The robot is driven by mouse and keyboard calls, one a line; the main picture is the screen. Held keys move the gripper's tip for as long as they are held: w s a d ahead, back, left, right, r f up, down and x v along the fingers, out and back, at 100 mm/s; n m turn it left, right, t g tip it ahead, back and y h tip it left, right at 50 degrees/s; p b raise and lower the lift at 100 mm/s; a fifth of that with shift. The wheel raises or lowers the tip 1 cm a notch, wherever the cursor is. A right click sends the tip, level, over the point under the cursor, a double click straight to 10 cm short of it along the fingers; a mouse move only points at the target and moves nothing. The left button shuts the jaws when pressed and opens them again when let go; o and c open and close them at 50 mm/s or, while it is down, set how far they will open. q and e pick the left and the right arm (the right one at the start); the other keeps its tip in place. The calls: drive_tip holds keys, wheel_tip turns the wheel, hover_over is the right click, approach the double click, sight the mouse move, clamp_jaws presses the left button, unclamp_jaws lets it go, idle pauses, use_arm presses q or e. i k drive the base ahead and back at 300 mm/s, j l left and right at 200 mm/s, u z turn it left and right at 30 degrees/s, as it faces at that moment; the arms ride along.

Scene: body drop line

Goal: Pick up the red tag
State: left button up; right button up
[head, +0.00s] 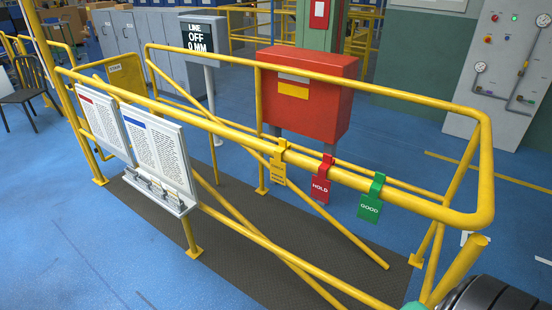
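The red tag (321,185) reads HOLD and hangs by its hook over the yellow front rail (228,135). A yellow tag (278,170) hangs close by on its left, and a green tag (370,205) reading GOOD hangs close by on its right. A dark rounded part with a bit of green shows at the bottom right corner and seems to be mine. Neither of my grippers can be made out in the head view.
Yellow railings enclose a dark mat (285,283). A red cabinet (308,98) stands behind the tags. Two printed boards (160,150) hang on the rail at left, above a small shelf (158,190). A LINE OFF sign (198,38) stands behind. Blue floor is open at lower left.

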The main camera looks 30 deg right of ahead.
sight(320, 187)
drive_tip(key=z, duration=1.4)
drive_tip(key=i+j+z, duration=0.15)
drive_tip(key=j, duration=0.2)
drive_tip(key=i+j+z, duration=0.1)
drive_tip(key=j, duration=0.3)
drive_tip(key=i+j+z, duration=0.15)
drive_tip(key=j, duration=0.2)
drive_tip(key=i+j+z, duration=0.1)
drive_tip(key=j, duration=0.3)
drive_tip(key=i+j+z, duration=0.15)
drive_tip(key=j, duration=0.25)
drive_tip(key=k, duration=0.05)
